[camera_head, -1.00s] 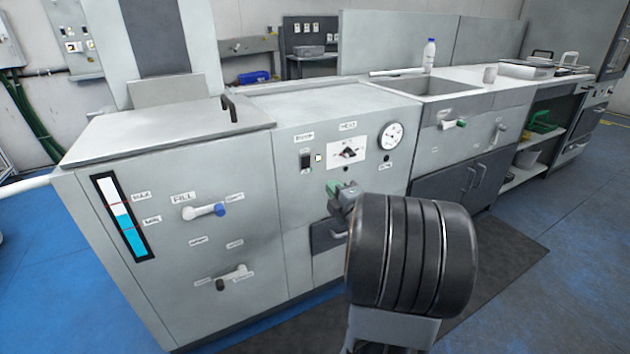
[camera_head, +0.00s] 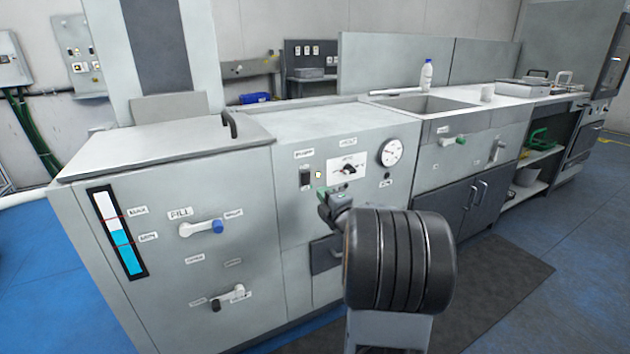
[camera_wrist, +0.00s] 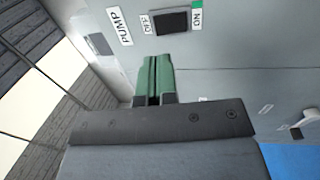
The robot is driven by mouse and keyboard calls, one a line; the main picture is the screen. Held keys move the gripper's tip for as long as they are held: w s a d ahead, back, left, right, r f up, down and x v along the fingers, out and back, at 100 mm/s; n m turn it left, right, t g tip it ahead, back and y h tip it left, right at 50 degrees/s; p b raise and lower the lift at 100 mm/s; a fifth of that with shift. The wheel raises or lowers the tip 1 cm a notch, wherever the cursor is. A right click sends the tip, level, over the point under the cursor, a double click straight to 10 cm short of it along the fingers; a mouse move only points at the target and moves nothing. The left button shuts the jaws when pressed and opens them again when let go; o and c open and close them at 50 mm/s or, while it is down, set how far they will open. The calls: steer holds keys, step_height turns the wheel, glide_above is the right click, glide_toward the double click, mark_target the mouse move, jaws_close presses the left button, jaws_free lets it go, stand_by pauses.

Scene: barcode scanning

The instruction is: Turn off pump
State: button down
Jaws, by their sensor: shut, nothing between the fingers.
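The pump switch is a black rocker (camera_head: 305,179) on the grey front panel, under a PUMP label (camera_head: 304,154). A small pale yellow lamp (camera_head: 318,175) is beside it. In the wrist view the black rocker (camera_wrist: 171,20) sits between an OFF label (camera_wrist: 147,24) and an ON label (camera_wrist: 196,16). Which side is pressed in is too small to tell. My gripper (camera_head: 326,193) has green fingertips, shut and empty, just below and right of the switch. In the wrist view the fingertips (camera_wrist: 154,75) point towards the rocker, with a small gap in the picture.
Right of the switch are a dial plate (camera_head: 347,169) and a round gauge (camera_head: 391,152). A fill lever with a blue end (camera_head: 202,228) and a lower black-ended lever (camera_head: 229,297) stick out on the left. A dark drawer (camera_head: 325,255) is below my gripper.

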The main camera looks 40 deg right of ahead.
mark_target(308, 175)
steer(key=w, duration=0.2)
steer(key=w+b, duration=0.1)
steer(key=w, duration=0.2)
steer(key=w+d+r, duration=0.1)
steer(key=w, duration=0.1)
steer(key=shift+w, duration=0.3)
